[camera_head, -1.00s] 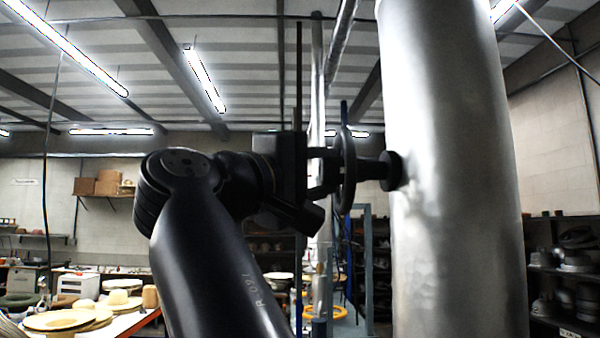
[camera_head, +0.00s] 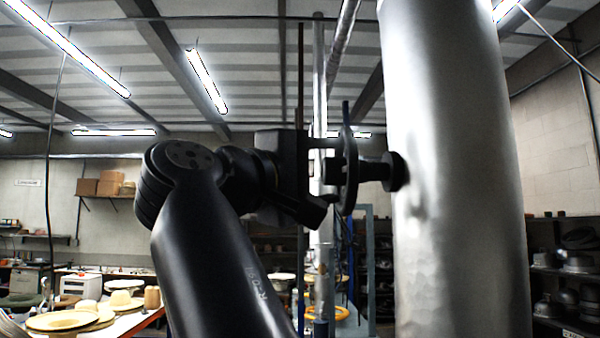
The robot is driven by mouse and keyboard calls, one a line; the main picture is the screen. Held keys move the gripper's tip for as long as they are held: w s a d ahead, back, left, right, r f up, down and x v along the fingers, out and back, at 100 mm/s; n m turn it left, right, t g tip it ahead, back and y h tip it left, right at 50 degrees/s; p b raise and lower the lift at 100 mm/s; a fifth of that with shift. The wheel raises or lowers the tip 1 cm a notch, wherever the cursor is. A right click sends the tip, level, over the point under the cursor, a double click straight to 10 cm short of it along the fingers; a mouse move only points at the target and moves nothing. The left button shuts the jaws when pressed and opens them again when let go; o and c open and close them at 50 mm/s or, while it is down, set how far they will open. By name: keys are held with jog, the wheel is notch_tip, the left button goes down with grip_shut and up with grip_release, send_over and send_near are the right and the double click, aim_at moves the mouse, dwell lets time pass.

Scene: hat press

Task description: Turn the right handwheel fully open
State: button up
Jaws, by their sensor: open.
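The dark handwheel (camera_head: 349,172) shows nearly edge-on in the head view, upright, on a short stem that meets the large silver pipe to its right. My gripper (camera_head: 328,165) is just left of the wheel and points right at it. Its jaws are open, one finger above the other, and their tips reach the wheel's near face. I cannot tell whether a rim or spoke lies between them or whether they touch it. Most of the wheel's face is hidden by this angle.
The silver pipe (camera_head: 455,200) fills the right of the view, close to the wheel. Thin vertical pipes stand behind my gripper. A table with hats (camera_head: 75,318) is at lower left. Shelves (camera_head: 570,275) with dark metal forms stand at far right.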

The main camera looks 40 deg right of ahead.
jog(key=shift+a, duration=0.15)
jog(key=shift+a+f, duration=0.2)
jog(key=shift+a, duration=0.4)
jog(key=b+v, duration=0.2)
jog(key=v, duration=0.7)
jog(key=shift+a, duration=0.15)
jog(key=shift+s+r, duration=0.1)
jog(key=shift+s, duration=0.05)
jog(key=shift+p+x, duration=1)
jog(key=shift+x, duration=4.4)
